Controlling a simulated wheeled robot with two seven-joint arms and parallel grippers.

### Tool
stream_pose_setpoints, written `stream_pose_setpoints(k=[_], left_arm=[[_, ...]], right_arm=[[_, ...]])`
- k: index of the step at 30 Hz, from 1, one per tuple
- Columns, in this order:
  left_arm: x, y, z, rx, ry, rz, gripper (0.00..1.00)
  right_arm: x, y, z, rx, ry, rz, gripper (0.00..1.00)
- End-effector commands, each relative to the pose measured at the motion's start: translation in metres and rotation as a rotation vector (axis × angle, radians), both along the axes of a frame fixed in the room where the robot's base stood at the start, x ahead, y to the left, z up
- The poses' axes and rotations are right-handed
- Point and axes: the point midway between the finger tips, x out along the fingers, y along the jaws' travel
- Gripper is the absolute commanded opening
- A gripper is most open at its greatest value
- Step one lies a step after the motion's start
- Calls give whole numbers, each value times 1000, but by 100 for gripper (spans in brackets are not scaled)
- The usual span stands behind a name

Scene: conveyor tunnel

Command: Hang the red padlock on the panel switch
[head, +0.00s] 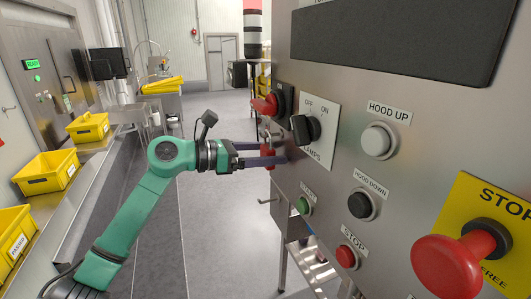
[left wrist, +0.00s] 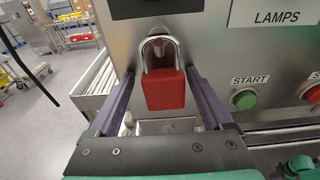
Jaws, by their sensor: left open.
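The red padlock (left wrist: 164,90) is upright at the panel in the left wrist view, its silver shackle (left wrist: 160,46) at the top. The shackle meets a small metal tab on the panel; I cannot tell if it passes through it. In the head view the padlock (head: 267,157) shows partly behind the fingers. My left gripper (head: 282,153) is open, with one finger on each side of the padlock and gaps between. The panel switch with a red handle (head: 265,105) on a black base is just above. My right gripper is not in view.
The steel panel (head: 340,190) carries a black lamps knob (head: 306,128), a green start button (head: 304,205), a red stop button (head: 347,256) and a large red emergency stop (head: 446,270) close on the right. Yellow bins (head: 48,172) line the left counter. The floor between is clear.

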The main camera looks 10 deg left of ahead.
Motion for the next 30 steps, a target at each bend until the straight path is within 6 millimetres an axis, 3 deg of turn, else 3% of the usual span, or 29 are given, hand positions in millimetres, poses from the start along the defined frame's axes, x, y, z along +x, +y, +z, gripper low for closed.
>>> stream_pose_setpoints(k=[7,11,17,24,30], left_arm=[[-2,-2,-1,2,2,-7,92],[-6,7,-2,1,2,-4,92],[-26,44,-1,2,0,2,92],[-61,102,10,0,0,4,92],[-76,124,18,-2,0,0,92]], right_arm=[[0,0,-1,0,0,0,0],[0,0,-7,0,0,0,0],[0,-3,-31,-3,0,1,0],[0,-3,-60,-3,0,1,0],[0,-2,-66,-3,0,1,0]])
